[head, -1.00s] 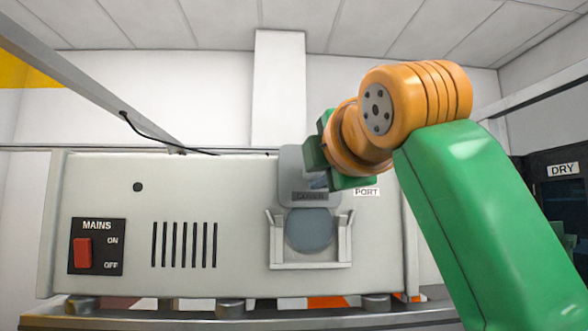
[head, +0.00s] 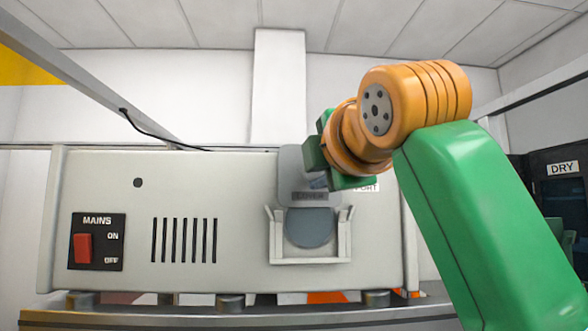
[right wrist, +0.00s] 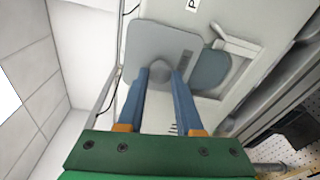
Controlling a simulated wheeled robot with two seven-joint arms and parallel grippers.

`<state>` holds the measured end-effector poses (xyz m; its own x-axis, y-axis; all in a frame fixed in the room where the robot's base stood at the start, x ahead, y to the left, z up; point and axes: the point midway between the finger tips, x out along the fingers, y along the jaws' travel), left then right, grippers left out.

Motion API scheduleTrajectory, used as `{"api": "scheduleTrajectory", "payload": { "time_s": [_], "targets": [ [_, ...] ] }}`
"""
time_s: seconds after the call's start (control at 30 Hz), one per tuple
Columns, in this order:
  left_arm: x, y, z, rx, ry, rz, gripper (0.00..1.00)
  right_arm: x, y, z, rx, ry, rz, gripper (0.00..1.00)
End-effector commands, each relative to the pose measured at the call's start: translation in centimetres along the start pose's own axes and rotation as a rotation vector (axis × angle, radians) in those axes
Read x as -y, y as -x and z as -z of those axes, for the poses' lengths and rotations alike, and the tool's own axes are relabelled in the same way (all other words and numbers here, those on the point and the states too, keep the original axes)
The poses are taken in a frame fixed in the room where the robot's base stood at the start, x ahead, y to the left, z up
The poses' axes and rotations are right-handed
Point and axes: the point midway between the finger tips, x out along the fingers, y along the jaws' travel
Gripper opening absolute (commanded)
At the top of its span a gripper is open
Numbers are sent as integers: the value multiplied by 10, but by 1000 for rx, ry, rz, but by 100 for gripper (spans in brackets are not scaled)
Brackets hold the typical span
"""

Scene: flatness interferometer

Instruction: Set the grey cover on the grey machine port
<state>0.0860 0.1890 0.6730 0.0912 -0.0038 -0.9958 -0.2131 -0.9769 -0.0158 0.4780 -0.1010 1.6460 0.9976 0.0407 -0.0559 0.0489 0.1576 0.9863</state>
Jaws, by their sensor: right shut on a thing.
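The grey cover (head: 291,162) is a flat plate with rounded corners and a dark label strip. My right gripper (head: 318,181) is shut on its knob and holds it upright in front of the machine face. In the right wrist view the cover (right wrist: 143,38) shows with the blue fingers of my right gripper (right wrist: 162,72) on either side of the round knob. The grey machine port (head: 309,228) is a round blue-grey disc inside a pale bracket frame, just below the cover. The port also shows in the right wrist view (right wrist: 211,70). My left gripper is not in view.
The grey machine (head: 185,185) has a red mains switch (head: 83,247) and vent slots at the left. A PORT label is partly hidden behind my right gripper. A diagonal grey beam (head: 85,75) crosses the upper left.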

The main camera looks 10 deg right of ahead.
Motion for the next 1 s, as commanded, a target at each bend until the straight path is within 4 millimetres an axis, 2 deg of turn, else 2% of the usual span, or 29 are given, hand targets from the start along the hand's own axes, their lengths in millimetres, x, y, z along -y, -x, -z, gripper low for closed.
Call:
{"api": "scheduleTrajectory", "payload": {
  "time_s": [0.53, 1.0],
  "targets": [
    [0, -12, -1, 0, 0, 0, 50, 12, -1, 2, 0, 0, 0, 0],
    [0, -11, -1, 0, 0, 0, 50, 12, -1, 2, 0, 0, 0, 0]
  ]
}}
